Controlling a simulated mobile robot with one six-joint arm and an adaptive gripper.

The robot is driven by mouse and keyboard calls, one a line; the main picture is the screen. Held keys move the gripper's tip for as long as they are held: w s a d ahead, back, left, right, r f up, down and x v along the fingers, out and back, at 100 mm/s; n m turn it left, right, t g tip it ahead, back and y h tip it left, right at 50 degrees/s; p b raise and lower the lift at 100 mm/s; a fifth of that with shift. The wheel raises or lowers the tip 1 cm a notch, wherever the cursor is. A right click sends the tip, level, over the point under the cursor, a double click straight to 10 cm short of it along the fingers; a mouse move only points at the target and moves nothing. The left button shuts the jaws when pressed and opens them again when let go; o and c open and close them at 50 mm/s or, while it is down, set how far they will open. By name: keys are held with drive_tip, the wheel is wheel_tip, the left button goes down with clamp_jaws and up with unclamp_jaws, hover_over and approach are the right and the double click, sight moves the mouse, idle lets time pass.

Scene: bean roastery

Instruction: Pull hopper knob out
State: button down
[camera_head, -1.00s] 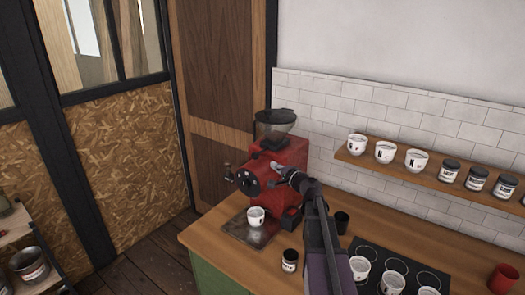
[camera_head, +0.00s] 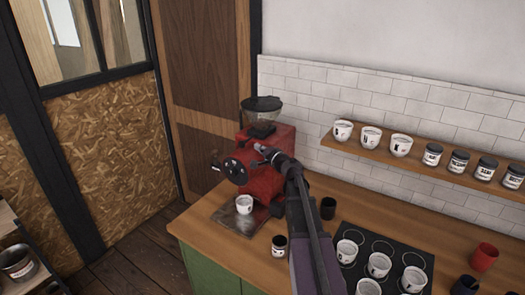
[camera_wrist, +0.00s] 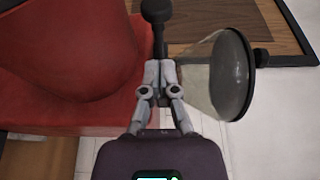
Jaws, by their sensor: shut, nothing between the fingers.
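The red grinder (camera_head: 274,181) stands on the wooden counter with a clear hopper (camera_head: 262,112) on top. In the wrist view the hopper (camera_wrist: 205,75) is at right, with its dark lid, and the red body (camera_wrist: 85,70) is at left. A black knob (camera_wrist: 157,10) on a short dark stem shows at the top centre, between body and hopper. My gripper (camera_wrist: 161,68) is shut and empty, its tips at or close to the near end of that stem; I cannot tell if they touch. In the head view my gripper (camera_head: 262,150) is just below the hopper, and the knob is not clear.
A white cup (camera_head: 244,204) stands on the tray below the grinder. Several white cups stand on a dark mat (camera_head: 381,246) at right. A wall shelf (camera_head: 372,147) holds cups and jars.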

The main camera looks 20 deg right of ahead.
sight(242, 146)
drive_tip(key=shift+x, duration=3.15)
drive_tip(key=shift+s+a, duration=0.6)
drive_tip(key=shift+a, duration=0.25)
drive_tip(key=shift+s+a, duration=0.55)
drive_tip(key=shift+a, duration=0.35)
drive_tip(key=shift+s, duration=0.15)
